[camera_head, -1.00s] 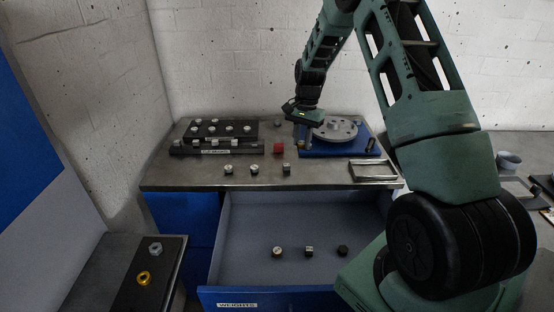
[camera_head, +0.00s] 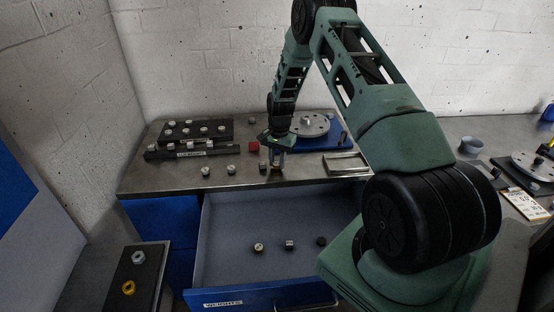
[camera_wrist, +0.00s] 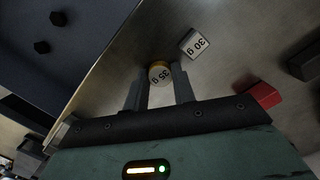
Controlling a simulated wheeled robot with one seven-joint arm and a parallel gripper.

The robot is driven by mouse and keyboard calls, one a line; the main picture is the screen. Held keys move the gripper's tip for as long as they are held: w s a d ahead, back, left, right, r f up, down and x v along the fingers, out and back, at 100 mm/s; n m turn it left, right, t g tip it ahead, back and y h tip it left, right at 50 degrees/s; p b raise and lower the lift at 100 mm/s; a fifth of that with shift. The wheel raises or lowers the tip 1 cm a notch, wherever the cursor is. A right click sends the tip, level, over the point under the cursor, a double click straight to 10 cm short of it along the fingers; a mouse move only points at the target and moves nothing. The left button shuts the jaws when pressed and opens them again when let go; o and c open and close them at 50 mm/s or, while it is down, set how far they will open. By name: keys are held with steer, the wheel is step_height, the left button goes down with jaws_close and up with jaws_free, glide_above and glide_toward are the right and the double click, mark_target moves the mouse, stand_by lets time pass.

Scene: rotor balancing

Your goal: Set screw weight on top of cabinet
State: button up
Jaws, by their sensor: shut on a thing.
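My gripper (camera_head: 277,163) is low over the front part of the cabinet top (camera_head: 150,183). In the wrist view its two fingers (camera_wrist: 160,84) are shut on a small round weight (camera_wrist: 160,71) marked 35 g, with a gold-coloured ring. The weight is at or just above the metal top; I cannot tell whether it touches. A second weight (camera_wrist: 194,43) marked 30 g stands close beside it, apart from the fingers. Two more small weights (camera_head: 206,171) (camera_head: 231,169) stand to the left on the top.
A red block (camera_head: 253,146) is close behind the gripper. Behind are a dark weight rack (camera_head: 190,152) and a rotor disc on a blue base (camera_head: 336,137). A metal tray (camera_head: 345,163) lies to the right. The open drawer (camera_head: 225,295) below holds three small weights.

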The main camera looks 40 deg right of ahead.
steer(key=shift+f, duration=0.15)
steer(key=o, duration=1)
